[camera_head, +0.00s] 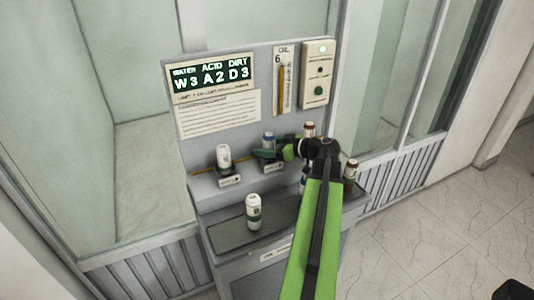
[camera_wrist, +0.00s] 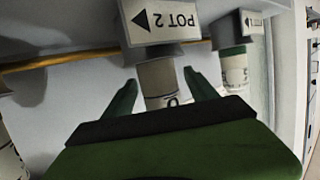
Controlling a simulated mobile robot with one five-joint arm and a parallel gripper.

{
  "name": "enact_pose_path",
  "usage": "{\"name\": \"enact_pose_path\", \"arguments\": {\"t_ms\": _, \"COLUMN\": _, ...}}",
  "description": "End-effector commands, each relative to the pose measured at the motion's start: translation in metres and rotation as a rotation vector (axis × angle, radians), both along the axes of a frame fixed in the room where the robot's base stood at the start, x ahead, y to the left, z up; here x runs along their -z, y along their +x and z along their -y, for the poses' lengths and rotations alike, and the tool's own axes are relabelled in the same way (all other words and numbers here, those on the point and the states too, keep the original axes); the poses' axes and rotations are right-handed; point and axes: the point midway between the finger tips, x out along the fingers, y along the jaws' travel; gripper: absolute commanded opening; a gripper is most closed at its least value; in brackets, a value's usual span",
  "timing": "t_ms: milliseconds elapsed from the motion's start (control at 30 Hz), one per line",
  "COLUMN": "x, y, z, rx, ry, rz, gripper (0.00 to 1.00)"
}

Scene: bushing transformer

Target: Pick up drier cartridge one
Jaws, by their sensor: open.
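White cartridges stand at the panel, and I cannot read which is drier cartridge one. Another white one (camera_head: 223,157) stands in the left holder. A blue-topped one (camera_head: 268,139) stands right of it, partly hidden by my gripper (camera_head: 270,153). In the wrist view, my gripper (camera_wrist: 160,80) is open, its green fingers on either side of a pale cylinder (camera_wrist: 157,78) by the POT 2 label (camera_wrist: 165,25). I cannot tell whether they touch it.
A brown-topped bottle (camera_head: 308,130) and another bottle (camera_head: 350,172) stand near my arm. The panel (camera_head: 218,130) rises behind, with a display (camera_head: 212,74) reading W3 A2 D3. A green-banded cylinder (camera_wrist: 232,68) stands close right in the wrist view.

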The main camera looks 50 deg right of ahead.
Motion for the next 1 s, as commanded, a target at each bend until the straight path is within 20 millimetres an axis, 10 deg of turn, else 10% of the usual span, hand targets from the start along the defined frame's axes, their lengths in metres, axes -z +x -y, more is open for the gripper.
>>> {"name": "enact_pose_path", "arguments": {"t_ms": 333, "x": 0.007, "y": 0.021, "z": -0.004, "rx": 0.001, "ry": 0.001, "rz": 0.000, "gripper": 0.67}}
{"name": "enact_pose_path", "arguments": {"t_ms": 833, "x": 0.007, "y": 0.021, "z": -0.004, "rx": 0.002, "ry": 0.000, "rz": 0.000, "gripper": 0.01}}
{"name": "enact_pose_path", "arguments": {"t_ms": 1000, "x": 0.007, "y": 0.021, "z": -0.003, "rx": 0.002, "ry": 0.001, "rz": 0.001, "gripper": 0.00}}
